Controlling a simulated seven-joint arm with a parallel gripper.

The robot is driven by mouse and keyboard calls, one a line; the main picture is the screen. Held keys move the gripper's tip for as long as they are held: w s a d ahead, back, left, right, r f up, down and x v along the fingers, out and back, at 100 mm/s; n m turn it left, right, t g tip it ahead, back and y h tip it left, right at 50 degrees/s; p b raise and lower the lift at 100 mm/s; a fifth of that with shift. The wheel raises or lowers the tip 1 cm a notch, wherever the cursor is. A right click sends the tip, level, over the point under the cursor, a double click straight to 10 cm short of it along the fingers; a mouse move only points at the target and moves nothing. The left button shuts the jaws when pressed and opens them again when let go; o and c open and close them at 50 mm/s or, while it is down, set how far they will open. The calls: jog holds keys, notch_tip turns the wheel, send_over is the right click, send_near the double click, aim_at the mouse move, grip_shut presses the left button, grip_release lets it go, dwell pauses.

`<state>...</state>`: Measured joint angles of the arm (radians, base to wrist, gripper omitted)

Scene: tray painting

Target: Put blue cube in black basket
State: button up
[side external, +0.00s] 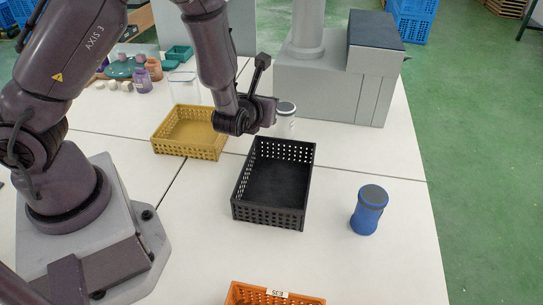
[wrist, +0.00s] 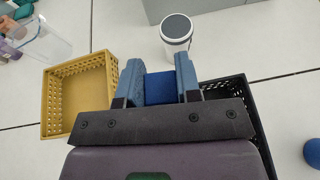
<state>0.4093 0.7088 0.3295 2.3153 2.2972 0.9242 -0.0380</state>
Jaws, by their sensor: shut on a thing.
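The blue cube (wrist: 160,89) is held between the two fingers of my gripper (wrist: 159,77) in the wrist view. In the side view my gripper (side external: 264,112) hides the cube; it is above the table near the far end of the black basket (side external: 268,216). The basket is an open box with perforated walls and looks empty inside. In the wrist view the black basket (wrist: 241,88) lies behind and to the right of the fingers, partly hidden by my gripper.
A yellow basket (side external: 186,150) stands left of the black one. A white lidded jar (side external: 286,124) stands behind my gripper, and a blue jar (side external: 369,211) stands to the right. An orange basket (side external: 272,296) is at the front edge. A grey machine (side external: 320,88) stands behind.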

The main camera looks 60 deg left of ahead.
jog(key=d+r+m+t+h, duration=0.2)
jog(key=d+m+h, duration=0.2)
jog(key=d, duration=1.2)
notch_tip(320, 180, down, 8)
jog(key=shift+w+r, duration=0.15)
jog(key=shift+w, duration=0.05)
jog(key=shift+f, duration=0.6)
jog(key=o, duration=0.9)
